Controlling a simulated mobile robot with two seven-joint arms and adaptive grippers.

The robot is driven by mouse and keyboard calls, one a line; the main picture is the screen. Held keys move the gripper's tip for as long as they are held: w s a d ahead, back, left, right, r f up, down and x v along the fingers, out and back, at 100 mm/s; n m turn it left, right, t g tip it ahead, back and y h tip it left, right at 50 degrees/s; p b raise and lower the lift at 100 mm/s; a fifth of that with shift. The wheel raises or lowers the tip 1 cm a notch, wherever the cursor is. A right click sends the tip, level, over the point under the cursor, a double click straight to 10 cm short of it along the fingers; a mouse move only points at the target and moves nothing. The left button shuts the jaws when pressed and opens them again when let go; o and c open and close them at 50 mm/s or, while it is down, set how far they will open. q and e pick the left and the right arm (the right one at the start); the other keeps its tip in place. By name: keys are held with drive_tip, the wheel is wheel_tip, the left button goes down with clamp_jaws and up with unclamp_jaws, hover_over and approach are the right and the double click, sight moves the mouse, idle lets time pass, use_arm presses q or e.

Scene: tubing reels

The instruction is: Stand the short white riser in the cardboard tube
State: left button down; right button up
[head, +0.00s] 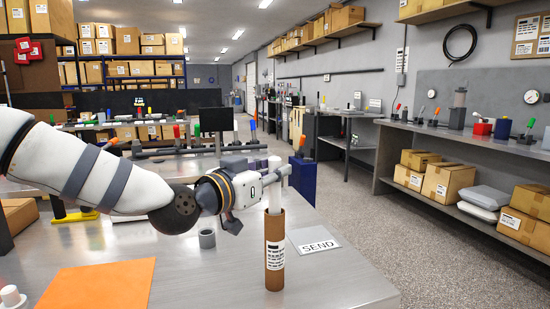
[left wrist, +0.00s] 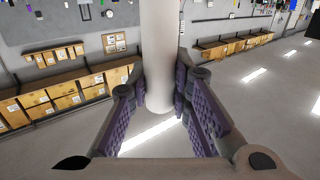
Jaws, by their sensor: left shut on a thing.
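The short white riser (head: 275,199) is upright in my left gripper (head: 274,177) in the head view. The brown cardboard tube (head: 275,255) with a white label stands on the metal table directly below it. The riser's lower end meets the tube's mouth and its tip is out of sight there; how deep it sits I cannot tell. In the left wrist view the riser (left wrist: 160,50) runs between the purple finger pads of the left gripper (left wrist: 162,105), which is shut on it.
A SEND card (head: 315,241) lies right of the tube. A white knobbed piece (head: 12,298) is at the lower left. A dark blue bin (head: 302,181) stands beyond the table.

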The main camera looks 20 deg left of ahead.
sight(271, 195)
use_arm(q)
drive_tip(key=shift+f+b, duration=0.45)
drive_tip(key=shift+f, duration=2)
use_arm(e)
drive_tip(key=shift+s+f, duration=0.6)
use_arm(q)
drive_tip(key=c, duration=1.4)
unclamp_jaws()
drive_tip(key=v, duration=1.2)
drive_tip(key=shift+a, duration=0.1)
